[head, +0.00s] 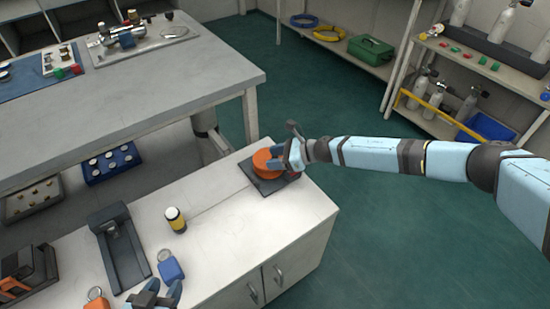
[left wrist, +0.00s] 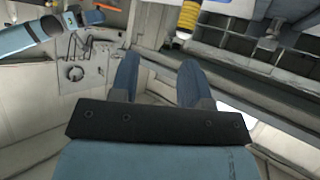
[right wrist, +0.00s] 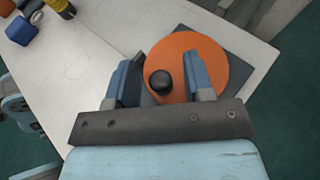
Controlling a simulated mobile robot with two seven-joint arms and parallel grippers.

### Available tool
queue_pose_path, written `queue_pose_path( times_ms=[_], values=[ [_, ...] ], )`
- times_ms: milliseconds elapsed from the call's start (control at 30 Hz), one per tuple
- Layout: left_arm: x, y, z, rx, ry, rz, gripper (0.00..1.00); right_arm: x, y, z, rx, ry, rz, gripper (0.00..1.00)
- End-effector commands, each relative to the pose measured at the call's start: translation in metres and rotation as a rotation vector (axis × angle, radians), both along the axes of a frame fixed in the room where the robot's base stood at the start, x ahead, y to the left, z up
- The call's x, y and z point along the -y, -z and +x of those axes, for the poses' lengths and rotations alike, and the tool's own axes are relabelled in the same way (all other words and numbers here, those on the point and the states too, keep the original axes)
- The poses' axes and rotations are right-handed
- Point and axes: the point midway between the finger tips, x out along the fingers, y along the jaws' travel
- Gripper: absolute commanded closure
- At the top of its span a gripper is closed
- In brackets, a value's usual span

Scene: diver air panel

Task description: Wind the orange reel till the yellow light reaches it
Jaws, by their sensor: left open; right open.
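The orange reel (head: 267,163) sits on a dark square plate at the far right corner of the low white cabinet. In the right wrist view the reel (right wrist: 206,62) has a black knob (right wrist: 161,83) near its edge. My right gripper (head: 283,158) is open over the reel, with the knob between its fingers; contact cannot be told. The yellow light (head: 176,220), yellow and black with a pale top, stands upright on the cabinet top, apart from the reel. My left gripper (head: 158,294) is open and empty near the cabinet's front edge. The light also shows in the left wrist view (left wrist: 187,20).
A grey workbench (head: 170,90) stands behind.

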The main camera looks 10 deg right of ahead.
Motion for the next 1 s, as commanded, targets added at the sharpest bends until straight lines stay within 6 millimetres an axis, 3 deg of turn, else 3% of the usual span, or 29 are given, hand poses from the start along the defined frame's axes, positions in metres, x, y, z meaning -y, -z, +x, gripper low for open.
queue_pose_path(
  times_ms=[233, 433, 467, 767, 1000],
  values=[
    [0.0004, 0.0021, -0.0004, -0.004, 0.001, 0.001, 0.57, -0.0005, 0.0003, 0.0001, 0.000, 0.000, 0.000, 0.52],
    [0.0002, 0.0033, -0.0006, -0.006, 0.001, 0.003, 0.57, -0.0004, 0.0004, 0.0001, -0.001, 0.000, 0.000, 0.98],
    [0.0002, 0.0034, -0.0006, -0.006, 0.001, 0.003, 0.57, -0.0004, 0.0004, 0.0000, -0.001, 0.000, 0.000, 1.00],
    [-0.0008, 0.0008, -0.0005, -0.008, 0.000, 0.006, 0.57, -0.0022, 0.0004, -0.0014, -0.004, 0.030, 0.001, 1.00],
    [-0.0037, -0.0020, -0.0013, -0.023, -0.002, 0.022, 0.57, -0.0077, -0.0015, -0.0035, -0.004, 0.153, 0.002, 1.00]
  ],
)
